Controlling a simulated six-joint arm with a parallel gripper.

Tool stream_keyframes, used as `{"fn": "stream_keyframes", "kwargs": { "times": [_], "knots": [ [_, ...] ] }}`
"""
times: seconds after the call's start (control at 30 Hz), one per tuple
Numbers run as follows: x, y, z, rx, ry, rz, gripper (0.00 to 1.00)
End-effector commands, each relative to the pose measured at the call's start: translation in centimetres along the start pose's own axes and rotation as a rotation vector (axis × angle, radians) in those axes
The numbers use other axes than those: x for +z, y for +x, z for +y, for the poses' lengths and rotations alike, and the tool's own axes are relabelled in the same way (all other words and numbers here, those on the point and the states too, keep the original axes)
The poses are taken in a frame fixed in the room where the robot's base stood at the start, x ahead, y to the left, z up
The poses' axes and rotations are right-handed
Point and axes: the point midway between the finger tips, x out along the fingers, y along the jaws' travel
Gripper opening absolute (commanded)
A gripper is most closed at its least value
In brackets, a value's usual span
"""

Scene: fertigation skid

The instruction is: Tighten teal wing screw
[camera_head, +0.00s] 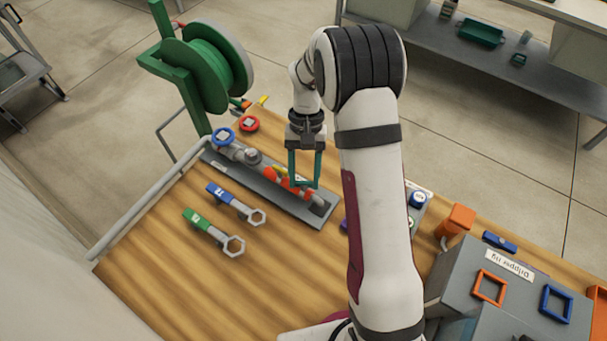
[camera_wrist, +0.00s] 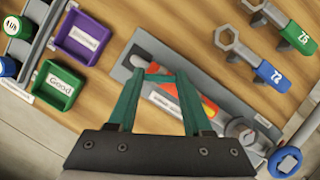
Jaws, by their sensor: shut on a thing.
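My gripper (camera_head: 303,184) points down over the pipe assembly on the grey base plate (camera_head: 318,211), its two teal-green fingers close together. In the wrist view the fingertips (camera_wrist: 161,74) are shut with a narrow teal piece between them, which looks like the teal wing screw (camera_wrist: 160,78). The screw is mostly hidden by the fingers and similar in colour, so its angle cannot be told. The orange-red pipe body (camera_wrist: 208,107) lies right beside the fingertips, and it also shows in the head view (camera_head: 270,174).
A blue-handled wrench (camera_head: 226,197) and a green-handled wrench (camera_head: 205,222) lie in front of the plate. A blue handwheel (camera_head: 224,136) stands at its far end, near a red ring (camera_head: 250,123). Purple (camera_wrist: 82,38) and green (camera_wrist: 55,84) trays sit to one side.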

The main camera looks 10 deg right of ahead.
Motion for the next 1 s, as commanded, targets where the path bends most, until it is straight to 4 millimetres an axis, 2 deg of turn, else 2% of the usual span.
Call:
{"fn": "stream_keyframes", "kwargs": {
  "times": [0.5,1.0],
  "knots": [
    [0.02,-0.05,0.26,-0.153,0.366,0.001,0.0],
    [0.02,-0.03,0.31,-0.2,0.481,0.003,0.0]
  ]
}}
